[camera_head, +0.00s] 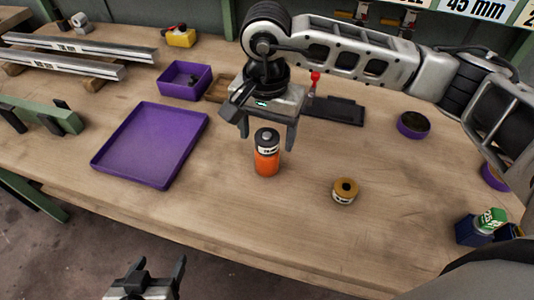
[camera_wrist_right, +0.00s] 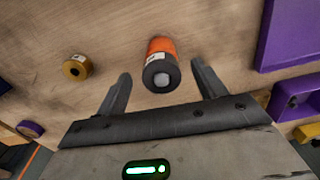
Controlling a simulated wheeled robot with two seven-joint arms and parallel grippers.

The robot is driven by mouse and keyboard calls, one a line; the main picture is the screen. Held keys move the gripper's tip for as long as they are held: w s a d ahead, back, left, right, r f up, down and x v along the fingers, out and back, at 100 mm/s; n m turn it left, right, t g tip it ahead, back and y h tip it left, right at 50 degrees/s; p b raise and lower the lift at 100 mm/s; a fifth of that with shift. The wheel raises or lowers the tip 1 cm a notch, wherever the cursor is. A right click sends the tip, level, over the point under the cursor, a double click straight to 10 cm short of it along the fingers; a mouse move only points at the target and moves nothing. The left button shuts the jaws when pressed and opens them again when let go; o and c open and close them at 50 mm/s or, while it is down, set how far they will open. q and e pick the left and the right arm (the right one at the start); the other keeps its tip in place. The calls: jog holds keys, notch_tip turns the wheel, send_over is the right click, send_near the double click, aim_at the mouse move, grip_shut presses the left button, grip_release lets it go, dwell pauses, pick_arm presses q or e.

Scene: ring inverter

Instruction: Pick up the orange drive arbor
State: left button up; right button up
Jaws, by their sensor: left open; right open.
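The orange drive arbor (camera_head: 266,162) stands upright on the wooden table, with an orange body, a white label band and a dark top with a grey centre. It also shows in the right wrist view (camera_wrist_right: 161,68), between and just beyond the fingertips. My right gripper (camera_head: 267,138) is open above and around the arbor's top, one finger to each side, with gaps showing. Its fingers also show in the right wrist view (camera_wrist_right: 163,88). My left gripper (camera_head: 150,277) is open and empty, low in the head view, off the table's front edge.
A brass-coloured ring (camera_head: 344,191) stands right of the arbor. A shallow purple tray (camera_head: 150,145) lies to the left, with a purple bin (camera_head: 184,81) behind it. A dark flat block (camera_head: 338,110) lies behind my right gripper. The table front between tray and ring is clear.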

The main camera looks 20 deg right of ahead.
jog(key=shift+w+d+f+p, duration=0.15)
jog(key=shift+f+p, duration=0.15)
jog(key=shift+f, duration=1.05)
jog(key=shift+w+f+p, duration=0.1)
jog(key=shift+f+p, duration=0.2)
jog(key=shift+f, duration=1.05)
jog(key=shift+r, duration=0.1)
jog(key=c, duration=1.3)
